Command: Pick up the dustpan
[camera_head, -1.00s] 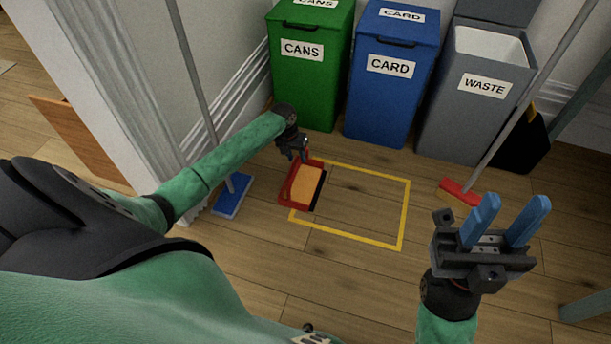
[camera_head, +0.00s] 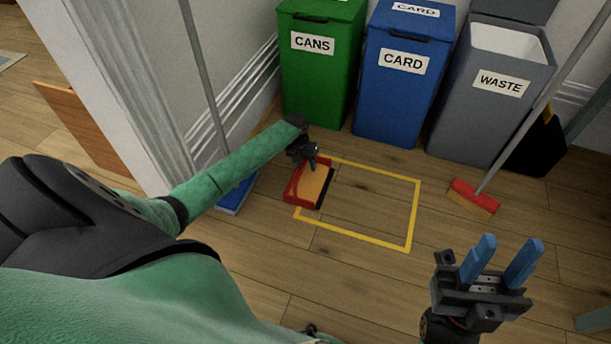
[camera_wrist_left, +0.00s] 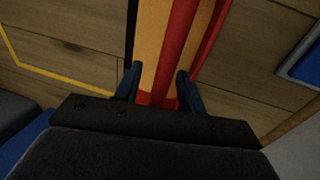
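The dustpan (camera_head: 309,185), red with an orange inside, lies on the wooden floor across the left side of a yellow taped outline (camera_head: 413,215). My left gripper (camera_head: 312,165) is down at the dustpan's far end, pointing at the floor. In the left wrist view the dustpan (camera_wrist_left: 149,45) runs up from between my left fingers (camera_wrist_left: 159,75), which stand apart with its red strip between them. I see no clear grip on it. My right gripper (camera_head: 500,265) is open and empty at the lower right, fingers up.
Green cans (camera_head: 316,75), blue card (camera_head: 398,90) and grey waste (camera_head: 485,110) bins stand along the back. A red broom (camera_head: 474,197) stands at the right. A blue mop head (camera_head: 236,193) lies left, partly behind my left arm.

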